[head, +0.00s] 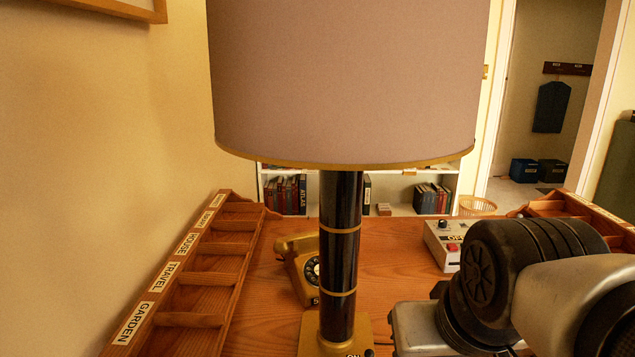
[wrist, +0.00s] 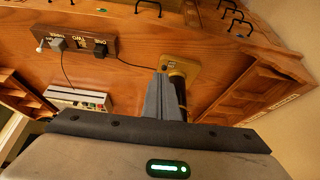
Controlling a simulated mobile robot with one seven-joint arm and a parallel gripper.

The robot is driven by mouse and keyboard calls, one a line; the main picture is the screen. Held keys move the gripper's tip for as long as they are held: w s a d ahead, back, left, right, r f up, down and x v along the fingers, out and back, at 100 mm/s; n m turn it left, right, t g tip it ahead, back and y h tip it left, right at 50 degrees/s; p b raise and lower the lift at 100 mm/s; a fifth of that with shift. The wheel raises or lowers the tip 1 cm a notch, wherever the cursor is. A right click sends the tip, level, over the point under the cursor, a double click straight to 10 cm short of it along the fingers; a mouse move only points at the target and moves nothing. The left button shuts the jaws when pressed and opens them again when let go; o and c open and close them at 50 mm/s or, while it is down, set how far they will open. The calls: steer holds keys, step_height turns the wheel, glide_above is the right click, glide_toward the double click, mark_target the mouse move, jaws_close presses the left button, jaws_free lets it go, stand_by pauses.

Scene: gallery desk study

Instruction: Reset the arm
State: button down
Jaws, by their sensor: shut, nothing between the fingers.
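My arm (head: 560,285) reaches in from the lower right of the head view, to the right of the lamp. Its end is bent away, and the fingers cannot be made out there. In the wrist view my gripper (wrist: 170,75) shows as grey fingers closed together with nothing held.
A tall lamp with a wide shade (head: 345,80) and black post (head: 341,250) stands on the desk (head: 390,250). A gold telephone (head: 298,265) sits behind it, a white control box (head: 447,240) to the right. Labelled wooden racks (head: 190,270) line the left. The wrist view shows a socket strip (wrist: 78,42).

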step_height(320, 180, up, 18)
steer(key=s+p, duration=0.1)
steer(key=p, duration=1.7)
steer(key=shift+r, duration=0.2)
steer(key=shift+d, duration=0.1)
